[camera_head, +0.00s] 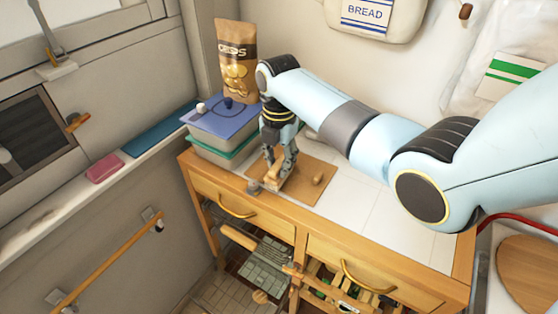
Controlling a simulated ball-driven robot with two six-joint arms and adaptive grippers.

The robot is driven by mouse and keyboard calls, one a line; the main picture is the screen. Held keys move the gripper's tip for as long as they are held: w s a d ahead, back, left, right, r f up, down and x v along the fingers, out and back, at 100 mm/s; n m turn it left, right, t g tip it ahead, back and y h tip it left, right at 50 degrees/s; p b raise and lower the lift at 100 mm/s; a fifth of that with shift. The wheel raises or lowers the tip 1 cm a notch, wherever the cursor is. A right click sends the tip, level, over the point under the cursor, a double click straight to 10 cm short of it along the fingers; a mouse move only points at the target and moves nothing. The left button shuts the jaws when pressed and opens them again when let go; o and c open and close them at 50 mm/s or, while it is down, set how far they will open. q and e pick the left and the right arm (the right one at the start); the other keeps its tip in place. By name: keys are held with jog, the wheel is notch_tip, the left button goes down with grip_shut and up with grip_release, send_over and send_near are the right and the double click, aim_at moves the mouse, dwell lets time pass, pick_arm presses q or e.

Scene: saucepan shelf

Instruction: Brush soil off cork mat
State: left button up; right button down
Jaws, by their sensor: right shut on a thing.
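The cork mat (308,193) lies flat on the white tiled counter top near its front left. A small brown lump (317,180), perhaps soil, shows on the right part of the mat. My right gripper (278,176) points down over the left part of the mat and is shut on a small light wooden thing, probably the brush (269,157). Its fingers hide most of it, and I cannot tell whether it touches the mat. My left gripper is not in view.
A grey box with a blue-purple lid (222,118) stands left of my right gripper, with a brown chips bag (236,62) behind it. The counter (375,205) right of the mat is clear under my arm. Drawers with yellow handles (237,207) are below. A pink block (105,168) lies on the left ledge.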

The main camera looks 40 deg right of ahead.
jog(key=shift+f+b, duration=0.4)
jog(key=shift+f, duration=0.2)
dwell(0.3)
jog(key=shift+w+d, duration=0.1)
